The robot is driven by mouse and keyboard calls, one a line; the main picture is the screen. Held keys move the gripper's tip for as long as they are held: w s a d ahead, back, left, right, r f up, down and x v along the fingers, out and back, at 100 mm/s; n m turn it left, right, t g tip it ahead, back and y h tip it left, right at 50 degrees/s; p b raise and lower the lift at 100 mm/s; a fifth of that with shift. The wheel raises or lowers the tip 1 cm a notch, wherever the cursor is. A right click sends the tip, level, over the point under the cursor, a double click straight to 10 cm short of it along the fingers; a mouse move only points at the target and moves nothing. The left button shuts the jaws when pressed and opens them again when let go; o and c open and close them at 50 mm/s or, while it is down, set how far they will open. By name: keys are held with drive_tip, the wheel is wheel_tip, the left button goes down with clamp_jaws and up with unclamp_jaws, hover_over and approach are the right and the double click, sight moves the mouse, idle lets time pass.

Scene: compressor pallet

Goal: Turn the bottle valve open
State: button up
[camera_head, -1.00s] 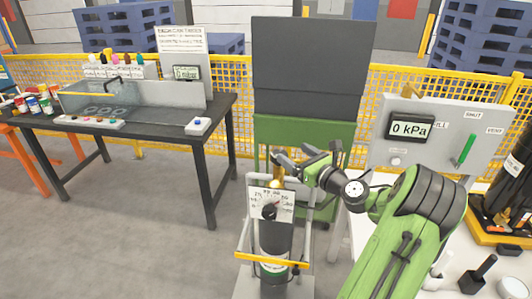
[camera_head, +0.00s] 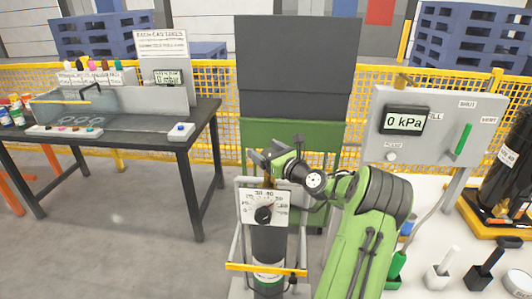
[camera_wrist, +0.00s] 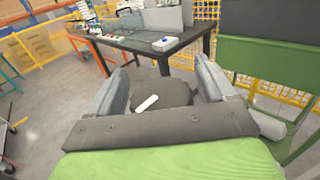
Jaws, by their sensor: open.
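The gas bottle (camera_head: 268,245) stands upright in a metal frame, with a white dial plate (camera_head: 250,207) and black knob (camera_head: 263,215) on its front. Its brass top is mostly hidden behind the plate and my gripper. My gripper (camera_head: 262,160) is over the bottle's top in the head view. In the wrist view my gripper (camera_wrist: 160,72) is open, with a finger on each side of a dark round part with a white bar, which looks like the valve handle (camera_wrist: 176,93). Whether the fingers touch it cannot be told.
A grey panel (camera_head: 440,115) with a 0 kPa display and green lever stands right of the bottle. A green and dark grey cabinet (camera_head: 298,70) is close behind. A black workbench (camera_head: 190,140) is at left, with clear floor before it. Yellow mesh fencing (camera_head: 222,100) runs behind.

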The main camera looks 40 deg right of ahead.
drive_tip(key=c, duration=1)
drive_tip(key=shift+o, duration=0.2)
